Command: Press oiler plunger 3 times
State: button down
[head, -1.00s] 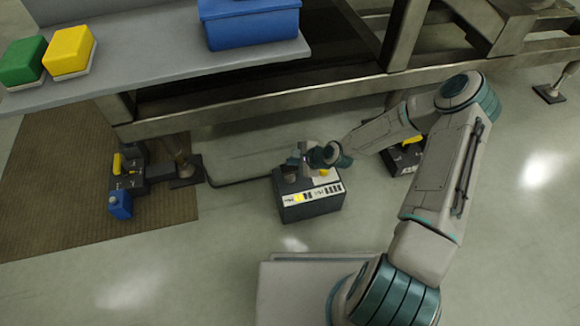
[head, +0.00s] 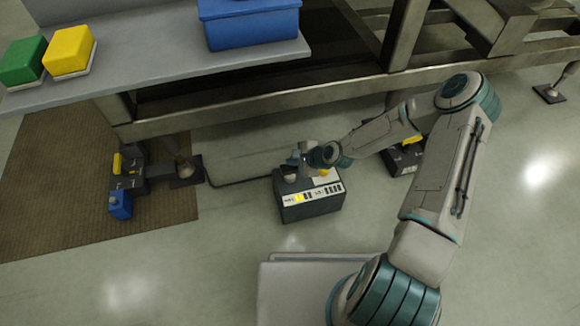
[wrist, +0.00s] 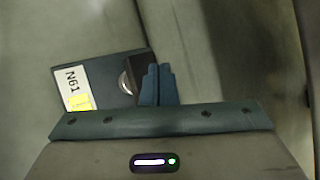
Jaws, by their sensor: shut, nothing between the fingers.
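A dark grey box with a white and yellow label, apparently the oiler (head: 312,205), stands on the floor under the bench. A small grey knob (head: 289,179) shows on its top at the left, and a yellow part shows at the right. In the wrist view, the box top (wrist: 105,66) carries an "N61" label. A silver rounded piece, possibly the plunger (wrist: 126,82), lies just left of my fingertips and is partly hidden. My gripper (wrist: 158,85) is shut and empty, pointing down over the box (head: 300,158). I cannot tell whether it touches the plunger.
A metal bench frame (head: 250,108) spans above and behind the box. A black unit with a blue block (head: 120,205) stands left on a brown mat (head: 60,190). Another dark unit (head: 405,157) stands right, partly behind my arm. Open floor lies in front left.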

aim_at(290, 167)
jog(key=shift+f, duration=0.1)
jog(key=shift+f, duration=0.3)
jog(key=shift+f+b, duration=0.85)
jog(key=shift+f, duration=0.25)
dwell(1.0)
jog(key=shift+r, duration=0.1)
jog(key=shift+r+p, duration=1.2)
jog(key=shift+r, duration=0.2)
notch_tip(290, 167, up, 5)
jog(key=p, duration=0.4)
jog(key=shift+r, duration=0.1)
dwell(0.4)
